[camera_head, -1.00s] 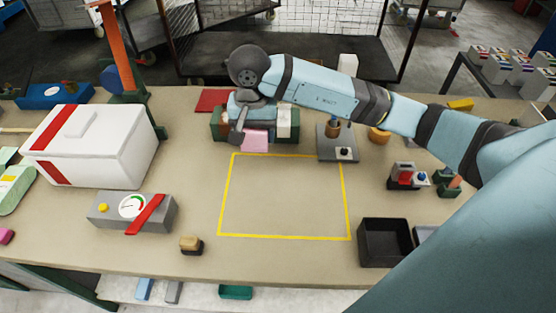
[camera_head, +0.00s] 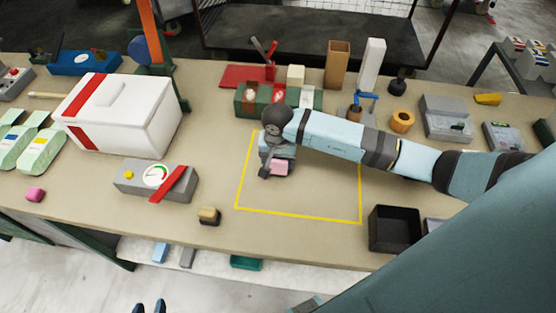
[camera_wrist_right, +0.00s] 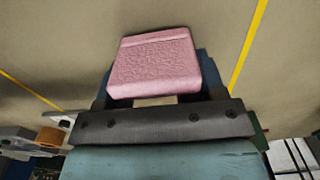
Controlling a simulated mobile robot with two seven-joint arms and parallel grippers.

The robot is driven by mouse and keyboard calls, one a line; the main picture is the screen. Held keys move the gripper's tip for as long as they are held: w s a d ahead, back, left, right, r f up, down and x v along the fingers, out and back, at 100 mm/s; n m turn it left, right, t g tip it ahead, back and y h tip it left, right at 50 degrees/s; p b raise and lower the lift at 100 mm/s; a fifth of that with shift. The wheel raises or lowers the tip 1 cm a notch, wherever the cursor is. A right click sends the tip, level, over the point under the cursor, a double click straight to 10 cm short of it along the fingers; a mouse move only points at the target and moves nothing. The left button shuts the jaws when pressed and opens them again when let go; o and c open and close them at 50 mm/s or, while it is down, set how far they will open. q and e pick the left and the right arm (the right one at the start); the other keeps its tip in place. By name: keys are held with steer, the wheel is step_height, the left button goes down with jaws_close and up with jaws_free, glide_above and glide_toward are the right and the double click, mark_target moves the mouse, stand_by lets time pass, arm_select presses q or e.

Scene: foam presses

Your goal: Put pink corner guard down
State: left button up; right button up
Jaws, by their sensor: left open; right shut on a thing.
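The pink corner guard (camera_head: 279,168) is a small block with a textured face, held in my right gripper (camera_head: 276,172) over the upper left part of the yellow outlined area (camera_head: 300,214). In the right wrist view the pink corner guard (camera_wrist_right: 155,65) sits between the two dark fingers of my right gripper (camera_wrist_right: 158,88), which are shut on it. Whether it touches the table cannot be told. My left gripper (camera_head: 149,307) shows only as two separated dark fingertips at the bottom edge, open, empty and away from the table.
A green box (camera_head: 245,102) stands behind the outlined area. A white case with red bands (camera_head: 120,120) and a grey gauge box (camera_head: 130,180) are left. A black bin (camera_head: 394,228) is at the right front. The rest of the outlined area is clear.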

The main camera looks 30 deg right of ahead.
steer(key=shift+f, duration=0.6)
steer(key=shift+f, duration=0.15)
steer(key=o, duration=0.9)
step_height(320, 180, up, 12)
steer(key=b, duration=0.2)
